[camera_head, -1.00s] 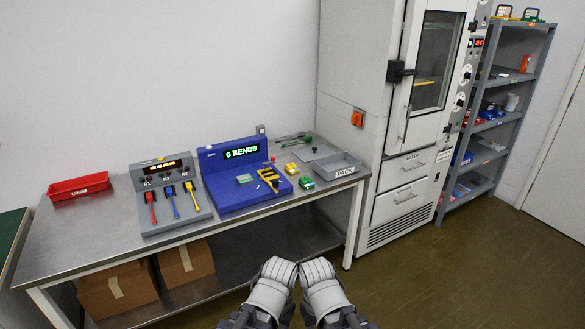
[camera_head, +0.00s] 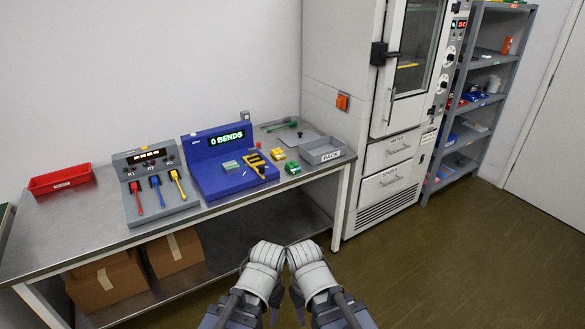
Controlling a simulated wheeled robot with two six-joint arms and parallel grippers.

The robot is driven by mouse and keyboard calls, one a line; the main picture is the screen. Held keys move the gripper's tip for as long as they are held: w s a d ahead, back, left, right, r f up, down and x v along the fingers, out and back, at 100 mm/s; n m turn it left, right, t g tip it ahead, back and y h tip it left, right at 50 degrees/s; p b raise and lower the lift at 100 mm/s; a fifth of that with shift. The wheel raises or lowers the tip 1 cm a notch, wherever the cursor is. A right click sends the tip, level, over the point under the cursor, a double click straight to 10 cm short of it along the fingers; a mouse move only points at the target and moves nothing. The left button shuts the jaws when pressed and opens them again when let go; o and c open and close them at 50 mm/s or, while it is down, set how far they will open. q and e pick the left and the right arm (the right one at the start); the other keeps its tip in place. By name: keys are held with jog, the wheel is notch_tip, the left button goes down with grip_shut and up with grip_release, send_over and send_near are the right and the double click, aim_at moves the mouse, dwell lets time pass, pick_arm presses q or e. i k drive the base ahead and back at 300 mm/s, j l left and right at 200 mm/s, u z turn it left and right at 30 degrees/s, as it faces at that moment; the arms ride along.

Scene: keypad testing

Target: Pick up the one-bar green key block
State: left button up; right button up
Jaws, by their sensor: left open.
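Small green blocks are on the bench. One pale green block (camera_head: 231,166) sits on the blue tester (camera_head: 204,174), left of a yellow-and-black fixture (camera_head: 262,169). Bar marks are too small to read, so I cannot tell which is the one-bar key block. My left gripper (camera_head: 266,252) is open and empty, below and in front of the bench edge. My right gripper (camera_head: 304,252) is beside it; its jaws are not clear.
A grey switch box (camera_head: 133,171) with red, blue and yellow levers stands left of the tester. A red tray (camera_head: 60,181) is far left, a grey PACK tray (camera_head: 326,151) far right. A tall cabinet (camera_head: 322,61) stands beside the bench. Cardboard boxes (camera_head: 110,282) sit underneath.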

aim_at(291, 167)
jog(key=i+z, duration=0.25)
jog(key=i, duration=0.25)
jog(key=i+j+z, duration=0.25)
jog(key=i, duration=0.3)
jog(key=i+j+z, duration=0.1)
jog(key=i+z, duration=0.15)
jog(key=i, duration=0.25)
